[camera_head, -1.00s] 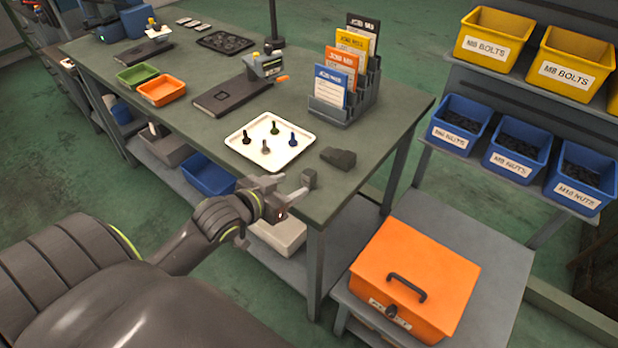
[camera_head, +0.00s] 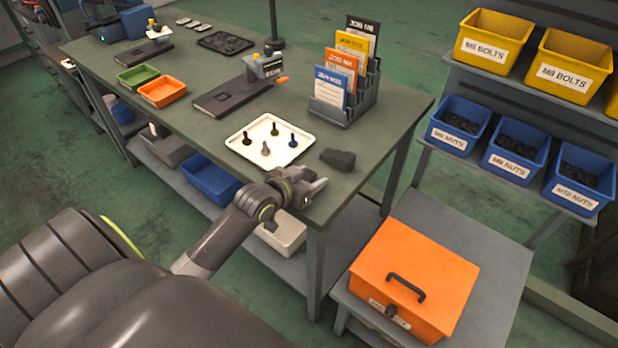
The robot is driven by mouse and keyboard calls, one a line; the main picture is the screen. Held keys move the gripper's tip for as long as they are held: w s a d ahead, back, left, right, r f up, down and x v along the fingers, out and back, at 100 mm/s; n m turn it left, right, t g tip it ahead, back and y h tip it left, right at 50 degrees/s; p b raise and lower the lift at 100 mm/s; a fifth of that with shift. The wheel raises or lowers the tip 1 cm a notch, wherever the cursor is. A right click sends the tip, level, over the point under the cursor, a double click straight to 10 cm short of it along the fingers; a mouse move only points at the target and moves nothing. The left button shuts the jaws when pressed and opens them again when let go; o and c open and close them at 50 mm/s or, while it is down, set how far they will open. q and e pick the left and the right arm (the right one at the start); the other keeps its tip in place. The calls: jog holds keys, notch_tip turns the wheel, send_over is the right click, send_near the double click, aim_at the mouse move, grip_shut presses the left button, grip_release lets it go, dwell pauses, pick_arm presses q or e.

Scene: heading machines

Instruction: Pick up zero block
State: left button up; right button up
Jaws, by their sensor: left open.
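A small grey block, which I take to be the zero block (camera_head: 309,175), stands at the front right edge of the workbench (camera_head: 225,118). My left gripper (camera_head: 314,188) is open at this block, its fingers reaching to it from the left. The fingers hide part of the block, and I cannot tell whether they touch it. My right gripper is not in view.
A dark block (camera_head: 338,159) lies just behind the gripper. A white tray (camera_head: 290,157) with several bolts is to its left. A card rack (camera_head: 345,108) stands further back. An orange box (camera_head: 440,270) is on the lower table at right.

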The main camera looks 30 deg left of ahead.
pick_arm(q)
grip_shut()
dwell(0.3)
jog(key=shift+r, duration=0.15)
